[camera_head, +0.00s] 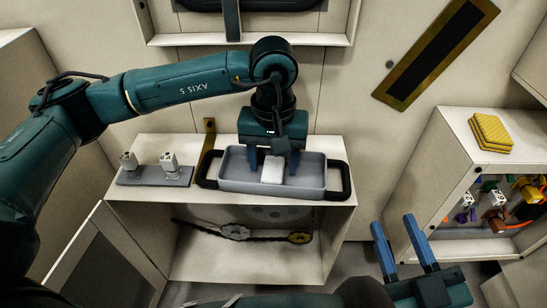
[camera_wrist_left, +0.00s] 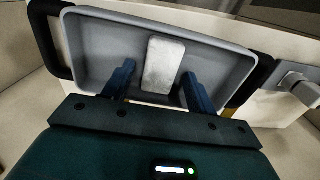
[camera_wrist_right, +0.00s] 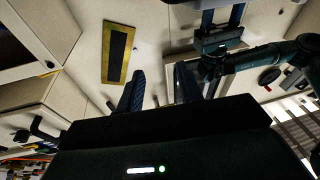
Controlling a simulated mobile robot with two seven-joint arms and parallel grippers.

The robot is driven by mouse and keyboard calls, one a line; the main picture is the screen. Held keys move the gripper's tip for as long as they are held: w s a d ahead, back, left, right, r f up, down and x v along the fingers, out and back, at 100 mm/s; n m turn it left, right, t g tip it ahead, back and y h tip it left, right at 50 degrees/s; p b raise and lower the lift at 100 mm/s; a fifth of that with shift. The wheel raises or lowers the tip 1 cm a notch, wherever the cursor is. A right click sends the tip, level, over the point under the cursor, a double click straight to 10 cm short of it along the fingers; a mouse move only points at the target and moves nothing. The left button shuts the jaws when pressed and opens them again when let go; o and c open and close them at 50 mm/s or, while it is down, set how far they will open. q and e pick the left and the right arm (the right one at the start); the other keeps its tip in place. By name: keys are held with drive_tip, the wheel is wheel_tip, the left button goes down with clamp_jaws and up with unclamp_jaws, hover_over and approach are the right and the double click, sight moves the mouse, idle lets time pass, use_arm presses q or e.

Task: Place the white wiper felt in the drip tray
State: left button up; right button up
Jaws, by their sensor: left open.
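The white wiper felt (camera_head: 272,169) is a small pale block inside the grey drip tray (camera_head: 312,184), which has black handles at both ends. In the left wrist view the felt (camera_wrist_left: 163,64) lies against the tray's inside (camera_wrist_left: 105,52). My left gripper (camera_head: 273,160) points down into the tray, open, with one blue finger on each side of the felt and visible gaps between. My right gripper (camera_head: 393,224) is open and empty, low at the right of the head view, away from the tray.
The tray stands on a white open-fronted cabinet (camera_head: 150,210), beside a grey plate with two white fittings (camera_head: 168,162). Yellow pads (camera_head: 490,132) lie on a cabinet at the right, with coloured parts on its shelf. The cabinet's lower shelf holds a dark cable with connectors (camera_head: 235,232).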

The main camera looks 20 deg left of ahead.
sight(274, 166)
use_arm(q)
wheel_tip(274, 166, up, 12)
drive_tip(key=p, duration=0.3)
use_arm(e)
drive_tip(key=shift+s+d+f+n+g+h, duration=0.25)
drive_tip(key=shift+d+f+n+g+h, duration=0.05)
drive_tip(key=shift+d+n, duration=0.1)
